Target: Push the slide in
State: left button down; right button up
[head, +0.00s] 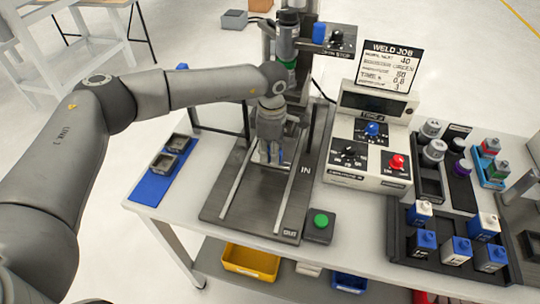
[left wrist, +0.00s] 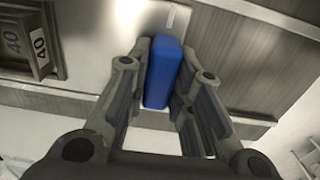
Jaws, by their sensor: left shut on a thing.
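The slide's base plate (head: 262,215) lies on the table with two light rails along it, marked IN toward the back and OUT at the front. My left gripper (head: 271,160) is over the rails, near the IN mark, pointing down. It is shut on the blue handle (head: 281,155), which stands upright between its fingers. In the left wrist view the blue handle (left wrist: 161,75) sits between both fingers (left wrist: 158,95), above a metal surface. My gripper and wrist hide much of the slide in the head view. My right gripper is not in view.
A green button box (head: 319,226) stands right of the plate's front. The welder control box (head: 370,150) is behind it, to the right. A blue mat with dark trays (head: 152,187) lies left. Racks of electrodes and blocks (head: 455,240) fill the right. The front rail section is clear.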

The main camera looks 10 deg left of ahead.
pick_arm(q)
jog(key=shift+w+r, duration=0.2)
jog(key=shift+w, duration=0.05)
jog(key=c, duration=1.7)
grip_release()
jog(key=o, duration=0.4)
jog(key=shift+w+f, duration=0.1)
jog(key=shift+w, duration=0.05)
notch_tip(320, 180, up, 12)
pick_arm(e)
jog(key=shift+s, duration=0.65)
